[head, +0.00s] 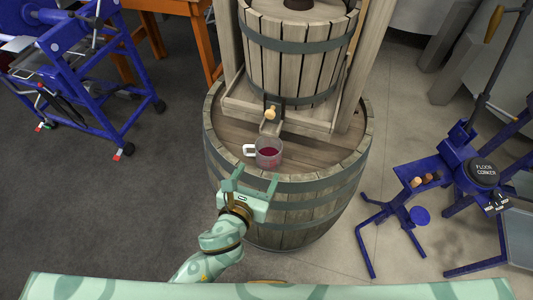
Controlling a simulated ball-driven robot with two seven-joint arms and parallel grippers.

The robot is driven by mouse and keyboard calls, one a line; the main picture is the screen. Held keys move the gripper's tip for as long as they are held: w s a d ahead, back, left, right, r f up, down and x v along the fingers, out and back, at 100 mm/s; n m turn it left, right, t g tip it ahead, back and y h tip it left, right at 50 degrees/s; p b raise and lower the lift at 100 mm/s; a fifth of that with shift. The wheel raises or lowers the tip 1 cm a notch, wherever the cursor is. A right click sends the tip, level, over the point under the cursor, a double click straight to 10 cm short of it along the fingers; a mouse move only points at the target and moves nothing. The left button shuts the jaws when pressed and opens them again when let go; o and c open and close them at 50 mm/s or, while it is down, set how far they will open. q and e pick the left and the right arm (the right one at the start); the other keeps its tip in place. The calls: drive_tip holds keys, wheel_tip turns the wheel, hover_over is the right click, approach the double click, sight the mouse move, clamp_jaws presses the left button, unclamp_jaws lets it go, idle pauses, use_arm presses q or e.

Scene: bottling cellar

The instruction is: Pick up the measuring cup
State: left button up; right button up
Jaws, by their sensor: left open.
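The measuring cup (268,153) is clear, with dark red liquid inside and a white handle on its left side. It stands upright on the barrel top (232,146), just below the spout of the wooden press. My left gripper (255,176) is in front of the cup, at the barrel's near rim, with its fingers apart and nothing between them. The fingers point toward the cup; whether the right fingertip touches it I cannot tell. My right gripper is not in view.
The wooden press (295,60) stands on the barrel behind the cup, with a tap (270,114) above it. A blue floor corker (470,170) stands at the right. A blue wheeled machine (80,75) and an orange table (170,8) are at the upper left.

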sight(265, 160)
use_arm(q)
drive_tip(key=b+x, duration=0.1)
drive_tip(key=x, duration=0.4)
drive_tip(key=shift+w+f, duration=0.1)
drive_tip(key=b+x, duration=0.1)
drive_tip(key=x, duration=0.4)
drive_tip(key=shift+f+b, duration=0.2)
drive_tip(key=shift+b, duration=0.15)
drive_tip(key=shift+a+r, duration=0.1)
drive_tip(key=c, duration=0.7)
